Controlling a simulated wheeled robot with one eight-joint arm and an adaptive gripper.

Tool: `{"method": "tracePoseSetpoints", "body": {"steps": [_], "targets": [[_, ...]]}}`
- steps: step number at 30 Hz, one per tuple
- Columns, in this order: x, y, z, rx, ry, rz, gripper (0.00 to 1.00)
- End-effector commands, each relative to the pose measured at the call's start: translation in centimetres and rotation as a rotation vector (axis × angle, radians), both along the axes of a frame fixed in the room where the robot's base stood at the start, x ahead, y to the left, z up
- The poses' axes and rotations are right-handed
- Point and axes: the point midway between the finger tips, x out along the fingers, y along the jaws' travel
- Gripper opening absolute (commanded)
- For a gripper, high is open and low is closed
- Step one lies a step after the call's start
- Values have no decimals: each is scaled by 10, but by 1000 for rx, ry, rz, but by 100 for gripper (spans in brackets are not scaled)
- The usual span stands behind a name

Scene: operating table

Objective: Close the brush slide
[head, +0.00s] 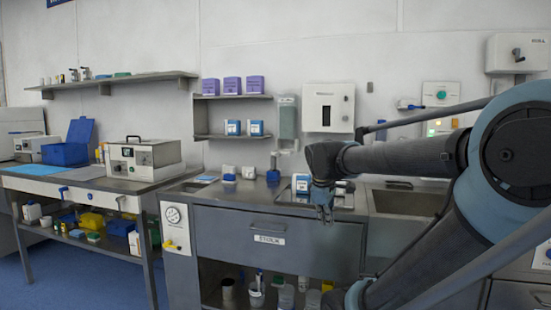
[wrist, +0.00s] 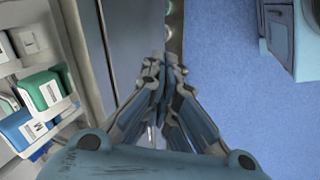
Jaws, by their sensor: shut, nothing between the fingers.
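No part in view is readable as the brush slide, so I cannot tell which one it is. A wide grey drawer (head: 305,240) labelled "STOCK" is in the middle unit in the head view; its front looks flush. A white slide front (head: 95,197) with blue handles sits under the left table's top. My gripper (head: 323,212) points down in front of the middle counter, over the right part of the stock drawer in the picture. In the wrist view my gripper (wrist: 165,68) has its fingers together and empty, beside a grey panel (wrist: 137,35).
In the wrist view a pale rack (wrist: 75,110) with green and blue boxes is at left, blue floor (wrist: 225,90) at right. A grey cabinet (wrist: 283,40) is top right. In the head view, a sink (head: 408,203) lies behind my arm. Floor before the left table is clear.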

Motion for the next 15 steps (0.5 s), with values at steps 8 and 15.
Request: {"method": "tracePoseSetpoints", "body": {"steps": [8,15], "targets": [[102,44,90,-303,-5,566,0],[184,104,157,-600,10,1035,0]]}}
